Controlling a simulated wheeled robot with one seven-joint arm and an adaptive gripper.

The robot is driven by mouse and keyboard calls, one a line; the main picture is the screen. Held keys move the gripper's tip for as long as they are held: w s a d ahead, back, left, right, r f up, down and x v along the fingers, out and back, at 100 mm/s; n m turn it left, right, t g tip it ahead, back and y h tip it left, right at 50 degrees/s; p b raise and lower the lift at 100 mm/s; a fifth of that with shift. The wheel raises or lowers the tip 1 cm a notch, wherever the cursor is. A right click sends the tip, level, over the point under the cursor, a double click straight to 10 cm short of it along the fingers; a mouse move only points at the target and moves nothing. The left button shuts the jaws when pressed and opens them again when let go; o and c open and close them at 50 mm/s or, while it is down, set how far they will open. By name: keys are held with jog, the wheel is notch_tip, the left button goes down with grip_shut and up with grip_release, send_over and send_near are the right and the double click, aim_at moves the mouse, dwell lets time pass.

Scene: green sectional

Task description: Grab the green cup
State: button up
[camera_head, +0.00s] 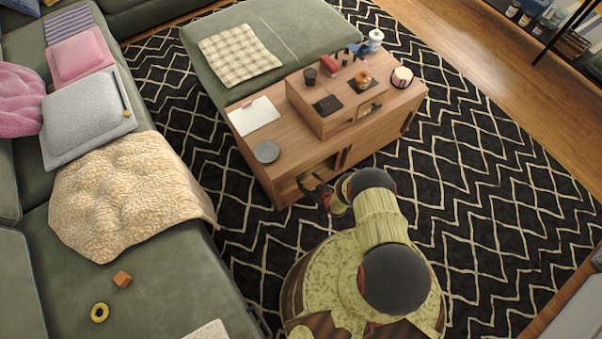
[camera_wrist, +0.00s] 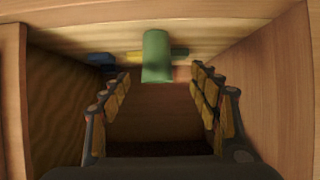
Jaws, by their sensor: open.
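The cup shows between and just beyond the fingertips, and I see no contact. In the head view my gripper (camera_head: 312,187) reaches into the open front of the wooden table (camera_head: 285,160). The cup is hidden there by the table top.
A blue item (camera_wrist: 100,59) lies left of the cup, and a yellow item (camera_wrist: 133,56) shows behind it. The compartment's side walls (camera_wrist: 268,85) stand close on both sides. A grey plate (camera_head: 266,152) rests on the table top above. Patterned rug lies around the table.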

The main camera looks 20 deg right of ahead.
aim_at(303, 175)
jog(key=shift+b+x, duration=0.4)
jog(key=shift+x, duration=0.6)
jog(key=shift+w+f+b, duration=0.3)
jog(key=shift+w+f, duration=0.05)
jog(key=shift+w, duration=0.1)
jog(key=b+x, duration=0.2)
jog(key=x, duration=0.1)
jog(key=shift+w+d+f, duration=0.1)
jog(key=shift+w+f, duration=0.05)
jog(key=shift+f, duration=0.1)
jog(key=shift+w+f, duration=0.1)
jog(key=shift+w, duration=0.35)
jog(key=shift+c, duration=0.2)
jog(key=c, duration=1.1)
jog(key=shift+c, duration=0.7)
